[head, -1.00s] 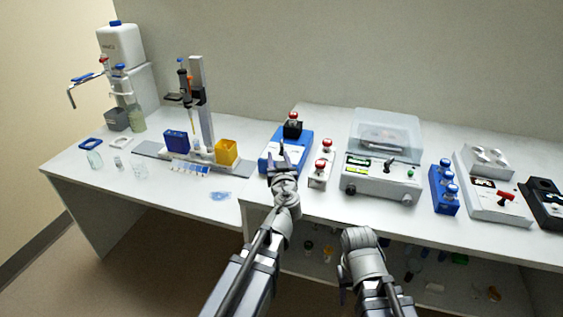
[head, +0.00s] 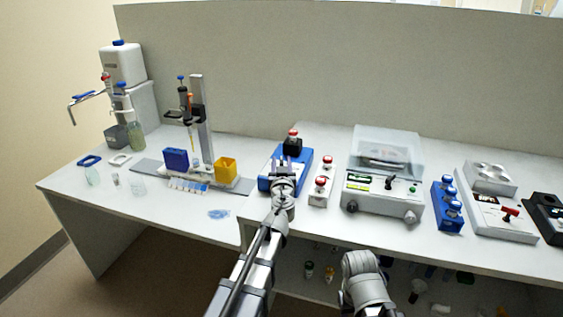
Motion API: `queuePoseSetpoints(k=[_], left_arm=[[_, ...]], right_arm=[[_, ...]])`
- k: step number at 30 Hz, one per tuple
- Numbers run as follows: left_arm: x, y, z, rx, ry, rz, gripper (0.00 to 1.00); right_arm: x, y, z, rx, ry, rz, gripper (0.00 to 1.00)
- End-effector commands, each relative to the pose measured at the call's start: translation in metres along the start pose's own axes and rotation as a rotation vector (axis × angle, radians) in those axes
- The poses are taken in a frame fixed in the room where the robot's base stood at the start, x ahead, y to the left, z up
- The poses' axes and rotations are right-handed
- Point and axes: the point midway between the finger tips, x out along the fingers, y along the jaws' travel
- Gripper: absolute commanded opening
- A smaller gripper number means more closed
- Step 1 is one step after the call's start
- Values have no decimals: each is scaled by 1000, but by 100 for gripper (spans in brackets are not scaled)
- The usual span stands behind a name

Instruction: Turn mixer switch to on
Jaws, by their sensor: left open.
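The mixer (head: 301,160) is a blue box with a black top on which a red-capped vial (head: 293,134) stands. It sits near the middle of the bench. My left gripper (head: 283,163) is open, with its two fingers pointing away from me over the mixer's front panel. The mixer's switch is hidden or too small to make out between and behind the fingers, so I cannot tell its position or whether the fingers touch it. Of my right arm only a rounded grey link shows at the bottom; its gripper is not visible.
Close right of the mixer stands a white rack (head: 321,192) with red-capped vials. Further right are a lidded centrifuge-like device (head: 383,183) and a blue rack (head: 447,206). Left are a yellow box (head: 226,169) and a pipette stand (head: 202,115). The left bench front is mostly clear.

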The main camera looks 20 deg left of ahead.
Motion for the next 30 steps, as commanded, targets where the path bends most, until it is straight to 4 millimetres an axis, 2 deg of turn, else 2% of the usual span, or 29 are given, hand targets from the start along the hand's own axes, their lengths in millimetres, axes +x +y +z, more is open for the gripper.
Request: queuePoseSetpoints(k=[1,3,11,22,30], left_arm=[[8,0,0,0,0,-1,45],[12,0,0,0,0,-1,45],[12,0,0,0,0,-1,44],[12,0,0,0,0,-1,2],[11,0,0,0,0,-1,0]], right_arm=[[0,0,0,0,0,0,50],[0,0,0,0,0,0,50],[0,0,0,0,0,0,50],[0,0,0,0,0,0,50],[0,0,0,0,0,0,50]])
